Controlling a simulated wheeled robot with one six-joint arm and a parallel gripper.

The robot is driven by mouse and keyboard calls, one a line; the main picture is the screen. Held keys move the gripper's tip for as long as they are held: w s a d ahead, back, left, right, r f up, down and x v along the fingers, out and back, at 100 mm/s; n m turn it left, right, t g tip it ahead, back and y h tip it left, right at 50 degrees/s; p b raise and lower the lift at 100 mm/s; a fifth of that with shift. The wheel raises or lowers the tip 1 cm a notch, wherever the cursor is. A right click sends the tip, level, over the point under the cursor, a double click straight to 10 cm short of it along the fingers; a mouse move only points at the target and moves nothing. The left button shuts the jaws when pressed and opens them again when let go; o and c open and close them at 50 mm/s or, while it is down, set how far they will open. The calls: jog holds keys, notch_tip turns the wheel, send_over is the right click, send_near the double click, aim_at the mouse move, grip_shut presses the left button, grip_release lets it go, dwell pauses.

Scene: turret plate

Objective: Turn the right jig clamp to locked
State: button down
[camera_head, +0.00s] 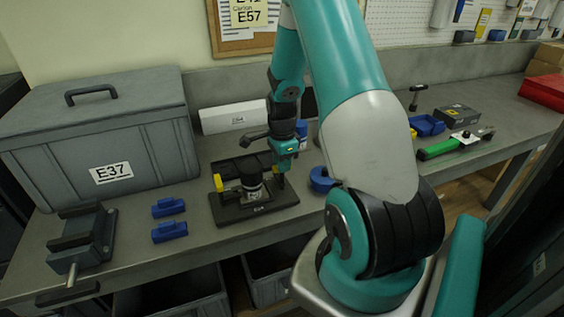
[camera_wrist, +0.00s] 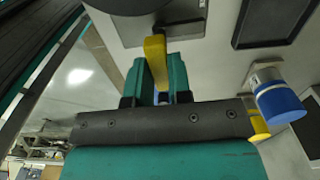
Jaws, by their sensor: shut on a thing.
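The dark jig plate (camera_head: 228,213) lies on the bench with a round dark and metal part (camera_head: 253,190) standing in its middle. The left jig clamp (camera_head: 218,183) shows a yellow handle at the plate's left side. My gripper (camera_head: 281,178) is at the plate's right side, pointing down. The right jig clamp (camera_wrist: 155,50) shows its yellow handle between my two teal fingers in the wrist view, and the gripper is shut on it. In the head view my gripper mostly hides this clamp. I cannot tell its exact turn angle.
A grey lidded bin (camera_head: 150,150) stands left, with a vise (camera_head: 85,240) and two small blue blocks (camera_head: 168,207) in front. A blue round part (camera_head: 321,180) stands right of the plate. A blue-ended cylinder (camera_wrist: 280,103) shows in the wrist view. A green-handled tool (camera_head: 440,148) lies far right.

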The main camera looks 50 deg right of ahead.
jog(key=n+b, duration=0.1)
jog(key=n, duration=0.7)
jog(key=shift+n+b, duration=0.3)
jog(key=shift+b, duration=0.05)
jog(key=n, duration=0.4)
jog(key=shift+b, duration=0.35)
jog(key=n, duration=0.4)
jog(key=shift+n, duration=0.7)
jog(key=c, duration=1)
grip_release()
jog(key=shift+c, duration=0.2)
jog(key=shift+r, duration=0.1)
